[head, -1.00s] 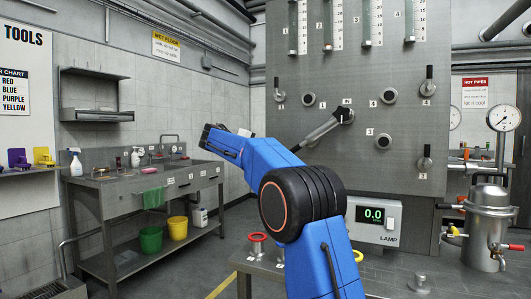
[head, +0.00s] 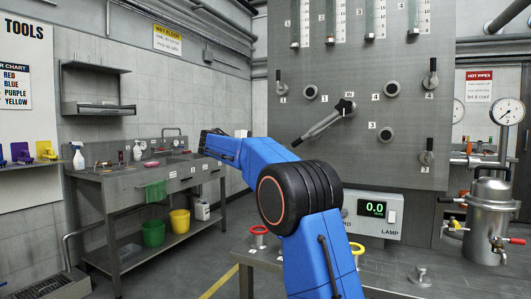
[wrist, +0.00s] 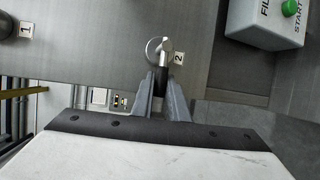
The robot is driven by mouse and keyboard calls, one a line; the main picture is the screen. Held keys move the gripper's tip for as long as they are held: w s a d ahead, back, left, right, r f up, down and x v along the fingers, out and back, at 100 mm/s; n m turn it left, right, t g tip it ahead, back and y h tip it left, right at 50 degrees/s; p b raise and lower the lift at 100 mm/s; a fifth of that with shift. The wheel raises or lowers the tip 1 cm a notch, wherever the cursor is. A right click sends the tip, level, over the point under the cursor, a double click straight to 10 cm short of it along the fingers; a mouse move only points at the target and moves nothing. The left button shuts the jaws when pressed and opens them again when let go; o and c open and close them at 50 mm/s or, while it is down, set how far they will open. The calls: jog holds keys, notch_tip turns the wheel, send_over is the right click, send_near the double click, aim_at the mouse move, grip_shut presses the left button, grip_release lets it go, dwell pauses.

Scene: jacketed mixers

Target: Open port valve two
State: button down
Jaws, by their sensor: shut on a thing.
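Port valve two shows in the wrist view as a bright metal stem (wrist: 167,46) on the grey panel, beside a "2" label (wrist: 179,57). Its dark handle (wrist: 161,76) lies between the fingers of my gripper (wrist: 160,88), which is shut on it. The handle points toward the bottom of the wrist picture. In the head view my blue arm covers the panel's lower left, and neither valve two's handle nor my fingertips can be made out there.
The panel (head: 350,165) carries other levers: valve one (head: 281,88), valve four (head: 430,78), valve three (head: 427,153) and the long IN lever (head: 325,122). A box with a green START button (wrist: 289,8) is at the wrist view's upper right. A sink bench (head: 150,175) stands left.

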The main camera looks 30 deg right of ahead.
jog(key=c, duration=1.7)
grip_release()
jog(key=shift+f, duration=0.1)
jog(key=shift+a, duration=0.15)
jog(key=v, duration=1.7)
jog(key=shift+a, duration=0.1)
jog(key=s+d+f+y, duration=0.35)
jog(key=s+f, duration=0.45)
jog(key=s, duration=0.4)
jog(key=s+d+f+y, duration=0.35)
jog(key=s+f, duration=0.35)
jog(key=s, duration=0.6)
jog(key=s+a+f+m+y, duration=0.1)
jog(key=s+a+f+y, duration=0.1)
jog(key=s+f, duration=0.6)
jog(key=s+a+f+m+y, duration=0.1)
jog(key=s+a+f+y, duration=0.2)
jog(key=s+f, duration=0.5)
jog(key=s+a+f+m+y, duration=0.2)
jog(key=s+a+f+y, duration=0.1)
jog(key=s+f, duration=0.6)
jog(key=shift+s+a+f+t, duration=0.15)
jog(key=shift+s+a, duration=0.1)
jog(key=shift+s, duration=0.35)
jog(key=shift+s+a+r+t, duration=0.15)
jog(key=shift+s+a, duration=0.15)
jog(key=shift+s, duration=0.35)
